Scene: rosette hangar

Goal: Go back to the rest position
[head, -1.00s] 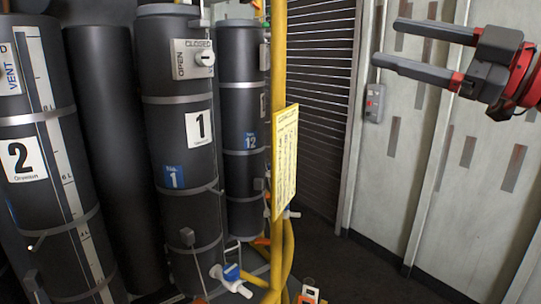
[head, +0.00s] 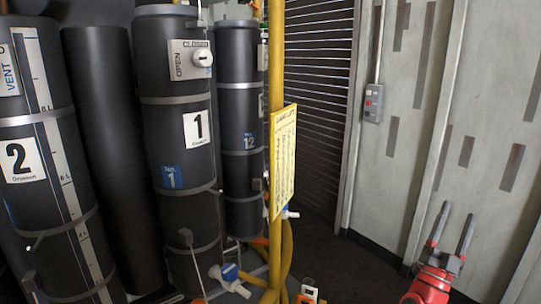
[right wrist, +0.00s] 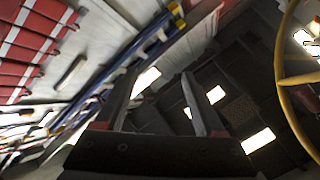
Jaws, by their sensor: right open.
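My right gripper (head: 455,232) is at the lower right of the head view, in front of the pale wall panels. Its two dark fingers point up and stand apart, with nothing between them. In the right wrist view the same gripper (right wrist: 165,95) has its fingers spread and empty against the ceiling and its bright lights. My left gripper is not in the head view.
Dark numbered cylinders stand at the left, among them cylinder 1 (head: 179,120) and cylinder 2 (head: 50,200). A yellow pole (head: 277,60) with a yellow sign (head: 283,160) stands mid-view. A grey switch box (head: 373,103) is on the wall. Dark floor (head: 345,265) shows between.

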